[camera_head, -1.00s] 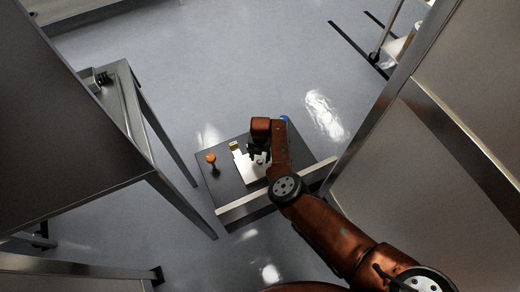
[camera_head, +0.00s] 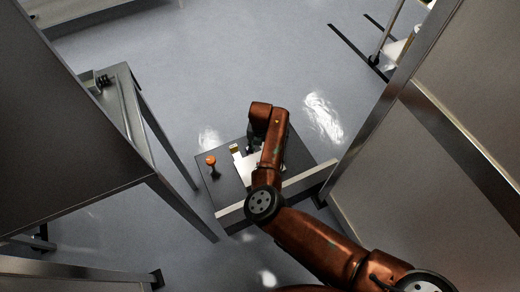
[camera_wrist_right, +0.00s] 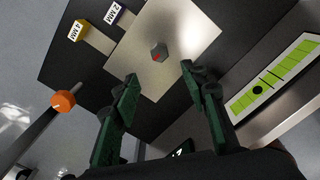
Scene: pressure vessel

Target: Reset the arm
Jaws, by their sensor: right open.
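My right arm (camera_head: 310,238) reaches in from the lower right over a dark panel (camera_head: 224,186). In the right wrist view my right gripper (camera_wrist_right: 159,73) is open, its two green fingers apart with nothing between them. Ahead of the fingertips, a small grey hexagonal piece (camera_wrist_right: 159,51) with a red mark sits on a pale metal plate (camera_wrist_right: 190,27). In the head view the right gripper is mostly hidden by the arm's end. My left gripper is not in view.
An orange knob (camera_head: 211,160) stands at the panel's left; it also shows in the wrist view (camera_wrist_right: 64,101). A yellow "4 MM" tag (camera_wrist_right: 83,29) and a green-striped label (camera_wrist_right: 275,78) flank the plate. A metal table (camera_head: 130,110) stands left, large metal walls right.

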